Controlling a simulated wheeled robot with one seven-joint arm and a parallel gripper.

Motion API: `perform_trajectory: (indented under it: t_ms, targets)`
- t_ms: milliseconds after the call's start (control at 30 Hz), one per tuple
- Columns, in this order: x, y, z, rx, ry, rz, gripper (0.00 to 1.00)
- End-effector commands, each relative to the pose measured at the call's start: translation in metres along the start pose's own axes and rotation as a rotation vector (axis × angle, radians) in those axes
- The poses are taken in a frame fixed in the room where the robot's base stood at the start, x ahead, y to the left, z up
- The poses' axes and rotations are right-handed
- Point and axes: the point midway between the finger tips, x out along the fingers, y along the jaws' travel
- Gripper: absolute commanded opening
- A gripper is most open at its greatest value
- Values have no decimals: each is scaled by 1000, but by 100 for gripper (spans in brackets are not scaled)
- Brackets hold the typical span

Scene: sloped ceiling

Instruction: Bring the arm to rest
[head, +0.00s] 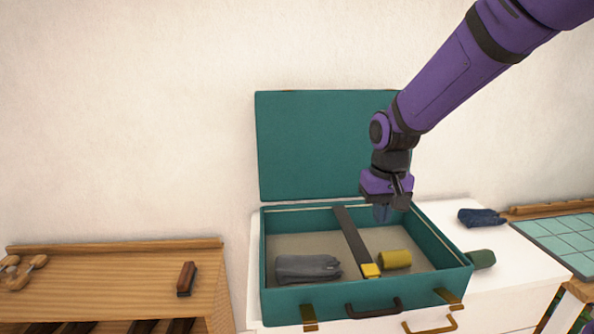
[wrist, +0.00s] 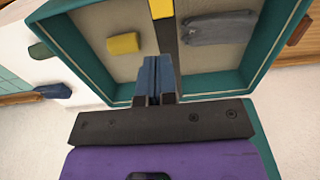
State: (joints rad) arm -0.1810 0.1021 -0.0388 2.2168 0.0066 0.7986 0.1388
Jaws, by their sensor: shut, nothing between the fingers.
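My purple arm reaches in from the upper right in the head view. My gripper (head: 382,213) points down over the back part of an open teal suitcase (head: 330,301). Its blue fingers are closed together with nothing between them, and they also show in the wrist view (wrist: 156,72). Inside the suitcase, a dark strap (head: 352,238) with a yellow end runs from back to front. A yellow roll (head: 395,259) lies right of the strap, and a folded grey cloth (head: 307,268) lies left of it.
The suitcase lid (head: 315,145) stands upright behind. A dark green item (head: 481,259) and a navy cloth (head: 482,217) lie right of the case on the white cabinet (head: 530,265). A wooden bench (head: 120,268) holding a brush (head: 186,278) is at left. A tiled board (head: 565,240) is at right.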

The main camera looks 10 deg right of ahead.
Motion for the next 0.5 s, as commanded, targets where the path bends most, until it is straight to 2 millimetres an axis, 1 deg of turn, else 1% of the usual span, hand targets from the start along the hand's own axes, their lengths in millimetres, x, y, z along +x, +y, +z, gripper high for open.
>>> perform_trajectory:
  t_ms: [167, 300, 500]
  targets:
    - [-34, 11, 23, 2, 61, -11, 0]
    - [-65, 22, 51, 2, 122, -19, 0]
    - [-99, 36, 95, 1, 209, -24, 0]
